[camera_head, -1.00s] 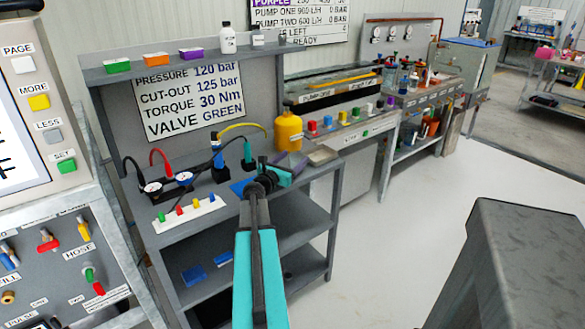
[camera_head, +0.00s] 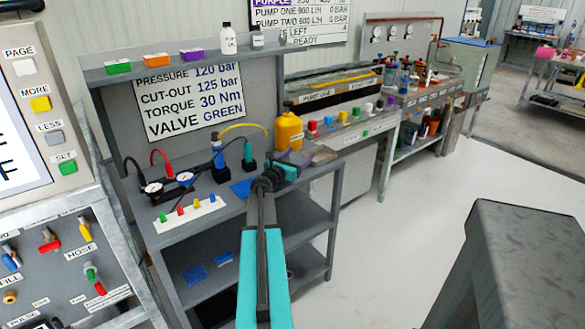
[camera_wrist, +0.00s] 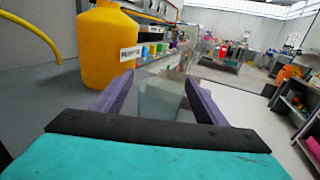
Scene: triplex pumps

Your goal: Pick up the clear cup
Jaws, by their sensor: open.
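A clear, greyish see-through cup (camera_wrist: 166,99) shows in the wrist view between the two purple fingers of my gripper (camera_wrist: 159,77). The fingers stand apart on either side of it, and a gap shows toward the right finger. Whether either finger touches the cup, I cannot tell. The cup's lower part is hidden behind the dark edge of my gripper. In the head view my gripper (camera_head: 294,158) is over the right end of the grey bench; I cannot make out the cup clearly there.
A yellow bottle (camera_head: 289,133) stands close behind my gripper; it is large at left in the wrist view (camera_wrist: 108,48). Gauges (camera_head: 168,184) and a white strip with coloured pegs (camera_head: 190,214) lie left. A shelf (camera_head: 187,60) overhangs the bench's back.

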